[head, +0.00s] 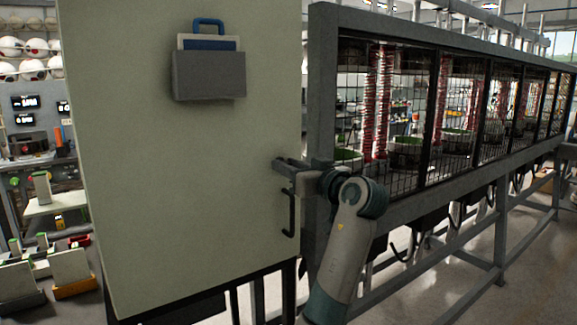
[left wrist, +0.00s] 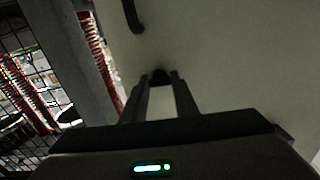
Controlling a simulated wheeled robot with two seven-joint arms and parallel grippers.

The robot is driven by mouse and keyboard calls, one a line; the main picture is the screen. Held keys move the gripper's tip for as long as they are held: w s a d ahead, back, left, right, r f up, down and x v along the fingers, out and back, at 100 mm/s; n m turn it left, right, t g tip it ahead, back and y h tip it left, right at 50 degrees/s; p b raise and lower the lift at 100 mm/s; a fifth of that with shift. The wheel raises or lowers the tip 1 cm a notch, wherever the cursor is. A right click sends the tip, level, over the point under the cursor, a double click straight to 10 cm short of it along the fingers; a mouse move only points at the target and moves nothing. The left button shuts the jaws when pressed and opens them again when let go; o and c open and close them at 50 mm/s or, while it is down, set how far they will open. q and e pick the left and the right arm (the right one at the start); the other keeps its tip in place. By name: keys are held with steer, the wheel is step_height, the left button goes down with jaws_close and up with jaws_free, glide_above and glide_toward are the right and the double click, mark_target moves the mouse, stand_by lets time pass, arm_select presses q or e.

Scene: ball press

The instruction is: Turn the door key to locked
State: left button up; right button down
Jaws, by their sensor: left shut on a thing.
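The pale cabinet door (head: 190,190) fills the left middle of the head view and stands upright. My left gripper (head: 280,168) is at its right edge, just above the black door handle (head: 290,213). In the left wrist view my left gripper (left wrist: 162,82) has its two fingers around a small dark round piece on the door face, which looks like the door key (left wrist: 160,75). The gripper is shut on it. The key's turn angle cannot be told, as the fingers hide most of it. The handle also shows in the left wrist view (left wrist: 132,16). My right gripper is not in view.
A grey holder (head: 209,76) with a blue-handled item hangs high on the door. A grey-framed mesh cage (head: 430,110) with red coils runs away to the right, close beside my left arm. Shelves and benches with equipment (head: 40,200) stand at the far left.

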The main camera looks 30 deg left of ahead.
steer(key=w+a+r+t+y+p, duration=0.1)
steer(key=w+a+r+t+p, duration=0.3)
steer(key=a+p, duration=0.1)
arm_select(q)
steer(key=m+p, duration=0.2)
steer(key=m, duration=0.2)
steer(key=m+p, duration=0.2)
steer(key=m, duration=0.2)
steer(key=m+p, duration=0.3)
steer(key=m, duration=0.2)
steer(key=shift+r, duration=0.3)
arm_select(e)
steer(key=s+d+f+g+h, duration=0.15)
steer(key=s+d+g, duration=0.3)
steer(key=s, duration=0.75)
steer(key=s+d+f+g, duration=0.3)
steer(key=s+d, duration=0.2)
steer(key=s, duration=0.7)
arm_select(q)
steer(key=m+p, duration=0.3)
steer(key=p, duration=0.1)
steer(key=shift+f+m+p, duration=0.2)
steer(key=shift+m+p, duration=0.45)
steer(key=shift+m, duration=0.15)
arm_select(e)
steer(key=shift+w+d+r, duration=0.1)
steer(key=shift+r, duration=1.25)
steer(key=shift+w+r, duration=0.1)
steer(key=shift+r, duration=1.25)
